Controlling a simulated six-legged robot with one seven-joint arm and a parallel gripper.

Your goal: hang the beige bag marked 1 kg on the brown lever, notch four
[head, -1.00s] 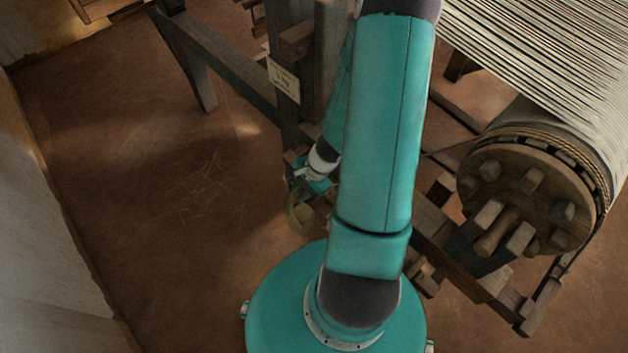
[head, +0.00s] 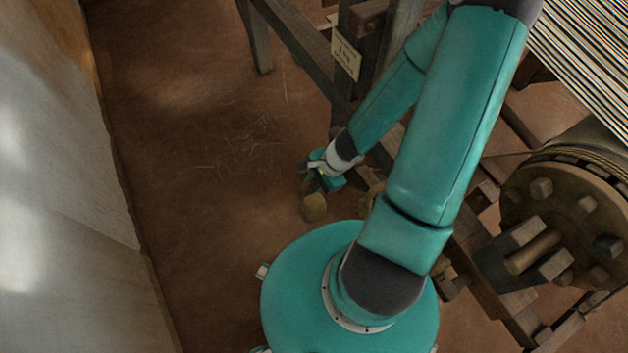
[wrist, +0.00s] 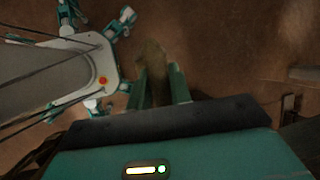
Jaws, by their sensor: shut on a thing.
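A beige-brown bag (head: 314,207) hangs below my gripper (head: 318,178) in the head view, clear of the loom timbers and over bare floor. In the wrist view the bag (wrist: 152,68) sits between the two teal fingers of my gripper (wrist: 160,88), which is shut on its upper part. The mark on the bag cannot be read. I cannot make out the brown lever or its notches in either view; my arm covers part of the loom frame.
A pale card (head: 345,55) with small writing is fixed to a dark loom post. A wooden beam (head: 295,45) runs up left from it. The earthen floor (head: 200,150) between is clear.

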